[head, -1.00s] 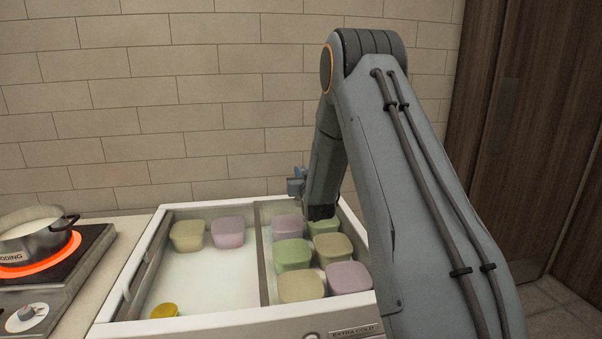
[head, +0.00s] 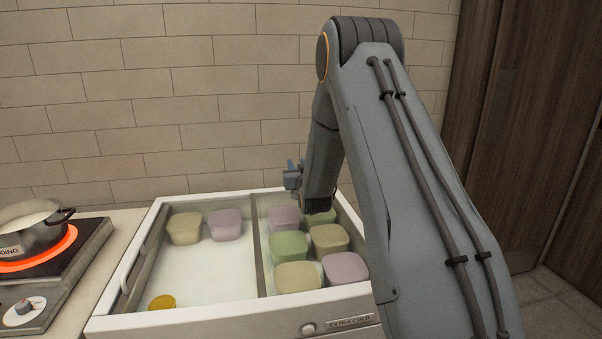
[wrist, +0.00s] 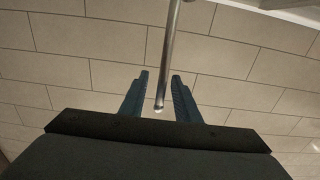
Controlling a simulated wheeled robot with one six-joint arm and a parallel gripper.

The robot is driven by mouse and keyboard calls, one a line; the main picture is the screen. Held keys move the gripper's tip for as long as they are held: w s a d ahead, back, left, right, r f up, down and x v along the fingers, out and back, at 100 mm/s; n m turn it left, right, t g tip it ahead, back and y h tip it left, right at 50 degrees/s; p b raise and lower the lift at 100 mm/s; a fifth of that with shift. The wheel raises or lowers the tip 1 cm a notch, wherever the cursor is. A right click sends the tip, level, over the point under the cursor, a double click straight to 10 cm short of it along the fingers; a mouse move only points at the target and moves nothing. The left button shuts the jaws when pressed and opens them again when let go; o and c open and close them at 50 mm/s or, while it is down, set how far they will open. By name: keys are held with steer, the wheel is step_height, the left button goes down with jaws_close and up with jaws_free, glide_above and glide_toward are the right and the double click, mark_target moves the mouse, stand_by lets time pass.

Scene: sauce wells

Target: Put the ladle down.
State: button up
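The ladle shows in the wrist view only as a thin metal handle (wrist: 169,48). The handle runs from the top edge down between the two blue fingers, and its rounded end shows near the palm. The ladle's bowl is outside the wrist view, and I cannot make out the ladle in the head view. In the head view my gripper (head: 292,174) is above the back of the freezer, partly hidden by my arm.
An open white freezer (head: 210,324) has a divider (head: 259,250) and holds several pastel tubs, mostly right of the divider. A round mustard-yellow item (head: 162,302) lies front left, with bare floor behind it. A pot (head: 32,232) sits on a glowing hob at left. A brick wall stands behind.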

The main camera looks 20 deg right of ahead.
steer(key=s+a+b, duration=0.1)
steer(key=s+a, duration=0.1)
steer(key=s, duration=0.9)
steer(key=shift+a, duration=0.15)
steer(key=shift+s+f, duration=0.1)
